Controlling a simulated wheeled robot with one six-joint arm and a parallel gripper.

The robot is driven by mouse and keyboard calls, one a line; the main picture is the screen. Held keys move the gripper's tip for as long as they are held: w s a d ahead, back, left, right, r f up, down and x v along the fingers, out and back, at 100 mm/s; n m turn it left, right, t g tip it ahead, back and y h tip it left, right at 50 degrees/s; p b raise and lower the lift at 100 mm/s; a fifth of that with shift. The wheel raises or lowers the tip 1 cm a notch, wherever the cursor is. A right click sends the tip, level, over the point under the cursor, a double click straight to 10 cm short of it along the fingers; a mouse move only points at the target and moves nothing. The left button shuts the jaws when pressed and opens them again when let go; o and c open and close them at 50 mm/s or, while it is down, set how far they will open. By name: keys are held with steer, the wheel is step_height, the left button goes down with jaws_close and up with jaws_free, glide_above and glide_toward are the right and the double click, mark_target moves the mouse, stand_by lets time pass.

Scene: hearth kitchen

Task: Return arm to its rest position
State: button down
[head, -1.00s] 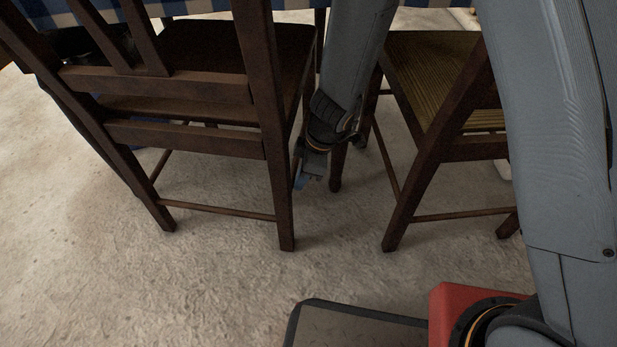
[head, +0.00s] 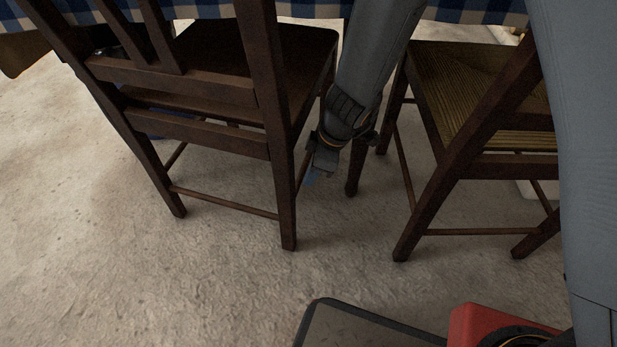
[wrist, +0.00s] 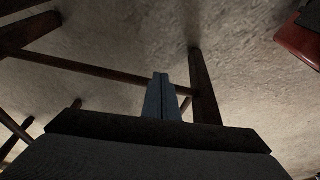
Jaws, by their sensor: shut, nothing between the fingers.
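My gripper (head: 312,177) hangs low at the end of my grey arm, between two dark wooden chairs, close to the right side of the left chair (head: 193,88). In the wrist view its blue-grey fingers (wrist: 161,88) are together with nothing between them. A dark chair leg (wrist: 204,88) stands just right of the fingers in that view; I cannot tell whether they touch.
The right chair (head: 480,95) has a woven seat. A table with a blue checked cloth (head: 300,10) stands behind. Chair legs and rungs hem in my gripper. Bare stone floor (head: 215,290) lies open in front and at the left.

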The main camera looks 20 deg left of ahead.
steer(key=p+v, duration=0.3)
steer(key=v, duration=0.4)
steer(key=s+d+r+m+p, duration=0.1)
steer(key=s+d+r+m, duration=0.2)
steer(key=r, duration=0.6)
steer(key=s+r+m+p, duration=0.25)
steer(key=s+r, duration=0.25)
steer(key=r, duration=0.4)
steer(key=s+d+r+m+h+p, duration=0.1)
steer(key=s+d+r+m+h, duration=0.1)
steer(key=s+d+r+m, duration=0.75)
steer(key=d+r+m+p, duration=0.1)
steer(key=d+r+p, duration=0.6)
steer(key=r+p, duration=0.3)
steer(key=d+r+m+h+p, duration=0.1)
steer(key=d+r+p, duration=0.6)
steer(key=p, duration=0.8)
steer(key=d+r+m+p, duration=0.3)
steer(key=d+r+p, duration=0.5)
steer(key=r+p, duration=0.5)
steer(key=shift+s+r+t, duration=0.25)
steer(key=shift+r+t, duration=0.05)
steer(key=shift+r, duration=0.1)
steer(key=shift+d, duration=0.1)
